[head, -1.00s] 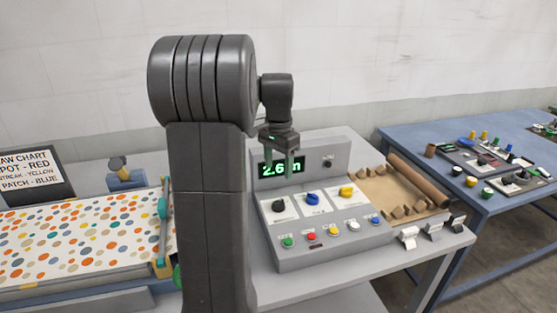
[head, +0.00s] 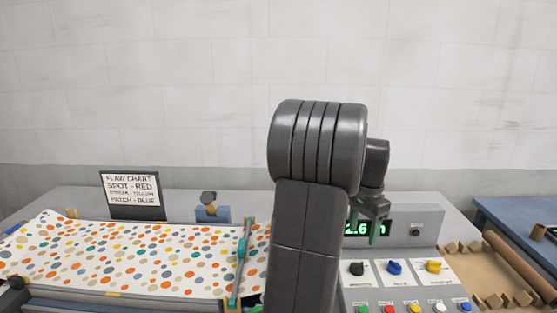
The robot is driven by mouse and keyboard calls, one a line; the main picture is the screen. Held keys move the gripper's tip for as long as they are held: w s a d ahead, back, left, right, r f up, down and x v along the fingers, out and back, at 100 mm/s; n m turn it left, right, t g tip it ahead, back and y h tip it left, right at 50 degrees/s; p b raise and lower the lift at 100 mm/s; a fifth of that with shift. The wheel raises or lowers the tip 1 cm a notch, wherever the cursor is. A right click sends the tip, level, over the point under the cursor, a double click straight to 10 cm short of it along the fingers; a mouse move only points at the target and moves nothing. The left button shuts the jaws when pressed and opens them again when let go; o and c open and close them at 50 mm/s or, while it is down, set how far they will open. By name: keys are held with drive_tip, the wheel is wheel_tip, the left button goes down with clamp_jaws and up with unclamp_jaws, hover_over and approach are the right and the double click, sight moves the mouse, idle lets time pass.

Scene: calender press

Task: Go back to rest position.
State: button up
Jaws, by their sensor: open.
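My gripper (head: 366,232) hangs at the end of my raised arm, just in front of the green display (head: 385,228) of the grey control console. Its jaws are open, with nothing seen between them. My arm hides part of the display and the left side of the console. The console (head: 425,285) carries black, blue and yellow knobs and a row of coloured buttons at the bottom edge of the view. I cannot tell whether the gripper touches the console.
A spotted sheet (head: 130,255) lies on the press at left, with a teal bar (head: 241,262) at its right end. A flaw chart (head: 132,195) stands behind it. A tray with a brown roll (head: 520,265) is at right, and a blue table (head: 520,225) beyond.

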sight(358, 264)
wheel_tip(358, 264, down, 11)
drive_tip(key=shift+r+p, duration=0.1)
drive_tip(key=shift+p, duration=0.3)
